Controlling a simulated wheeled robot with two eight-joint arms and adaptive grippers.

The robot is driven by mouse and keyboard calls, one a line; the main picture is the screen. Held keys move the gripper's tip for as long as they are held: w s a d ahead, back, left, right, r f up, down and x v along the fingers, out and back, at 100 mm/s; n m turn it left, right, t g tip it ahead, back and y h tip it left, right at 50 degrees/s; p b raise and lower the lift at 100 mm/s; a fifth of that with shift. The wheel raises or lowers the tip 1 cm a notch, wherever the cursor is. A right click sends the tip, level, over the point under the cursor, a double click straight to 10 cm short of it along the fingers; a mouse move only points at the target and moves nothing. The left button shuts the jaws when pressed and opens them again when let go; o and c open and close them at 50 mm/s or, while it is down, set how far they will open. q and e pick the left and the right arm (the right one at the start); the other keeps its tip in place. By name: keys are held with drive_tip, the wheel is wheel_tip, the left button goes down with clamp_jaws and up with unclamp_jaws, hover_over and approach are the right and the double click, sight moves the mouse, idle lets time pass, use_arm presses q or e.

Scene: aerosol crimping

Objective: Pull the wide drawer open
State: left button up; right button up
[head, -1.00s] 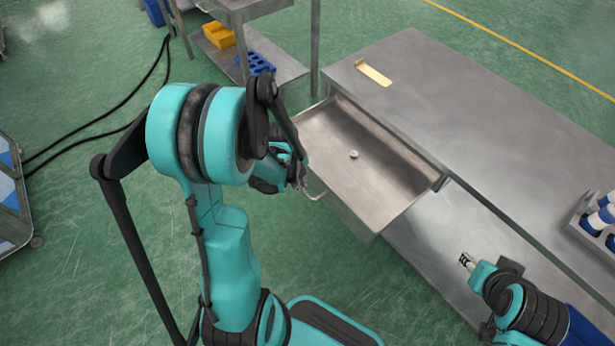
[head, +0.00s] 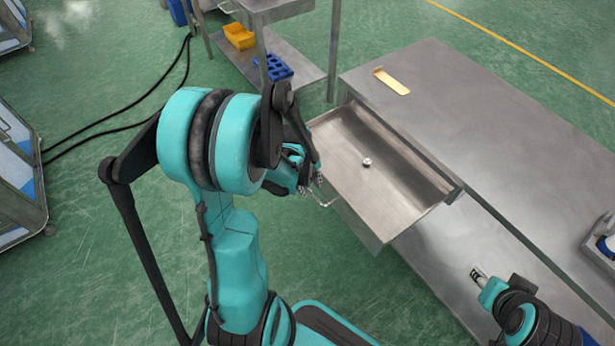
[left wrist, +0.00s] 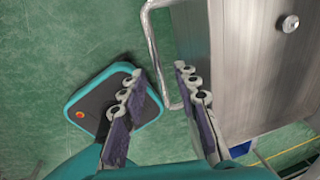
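The wide drawer (head: 385,200) is a shallow metal tray standing well out from the steel table (head: 480,120). A small round knob-like piece (head: 367,162) lies on its floor. It also shows in the left wrist view (left wrist: 289,23). The drawer's U-shaped handle (left wrist: 155,60) sticks out from its front. My left gripper (head: 318,178) is at the handle. In the left wrist view its two fingers (left wrist: 160,72) stand apart, with the handle bar between them and gaps visible. My right gripper (head: 478,274) is small, over the lower shelf; its finger gap is unclear.
A gold plate (head: 391,81) lies on the tabletop. A rack (head: 602,236) stands at the right edge. A shelf unit with a yellow bin (head: 239,37) and a blue holder (head: 277,68) stands behind the drawer. Dark cables (head: 110,132) cross the green floor at left.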

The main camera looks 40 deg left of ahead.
use_arm(q)
wheel_tip(320, 180, up, 11)
drive_tip(key=s, duration=0.2)
drive_tip(key=shift+a, duration=0.35)
drive_tip(key=s+d+r+n+t, duration=0.2)
drive_tip(key=d+n, duration=0.5)
drive_tip(key=n, duration=0.4)
drive_tip(key=s+d+r+n+t, duration=0.3)
drive_tip(key=d+n, duration=0.4)
drive_tip(key=n, duration=0.4)
drive_tip(key=shift+r+y, duration=0.35)
drive_tip(key=shift+y, duration=0.05)
